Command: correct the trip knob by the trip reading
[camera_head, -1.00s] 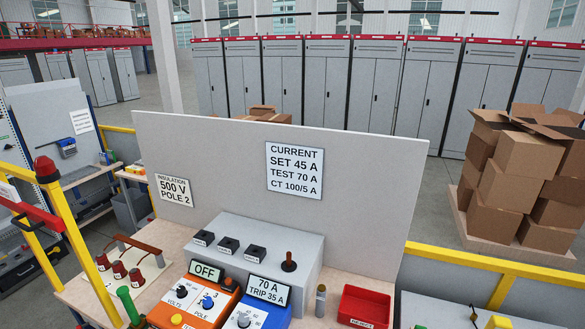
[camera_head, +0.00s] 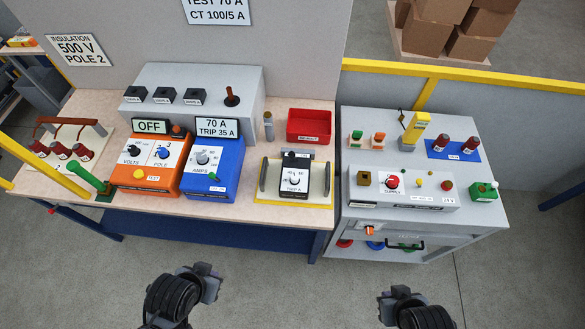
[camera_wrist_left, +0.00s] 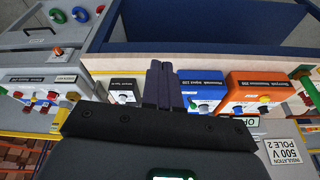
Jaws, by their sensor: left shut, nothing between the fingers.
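The trip box (camera_head: 294,182) is a small dark unit with a white face and a knob labelled TRIP A, on a yellow-edged pad at the bench's right. It also shows in the left wrist view (camera_wrist_left: 122,90). The blue tester (camera_head: 213,160) has a display (camera_head: 217,127) reading 70 A, TRIP 35 A, and an AMPS knob. My left gripper (camera_head: 210,283) is in front of the bench, apart from everything; its fingers (camera_wrist_left: 165,85) are together and empty in the left wrist view. My right gripper (camera_head: 394,302) is in front of the cart; its fingers are unclear.
An orange tester (camera_head: 145,165) reading OFF stands left of the blue one, by a grey box (camera_head: 190,92) with a lever. A red tray (camera_head: 310,126) sits behind the trip box. A grey cart (camera_head: 400,225) with controls stands right. The floor before the bench is clear.

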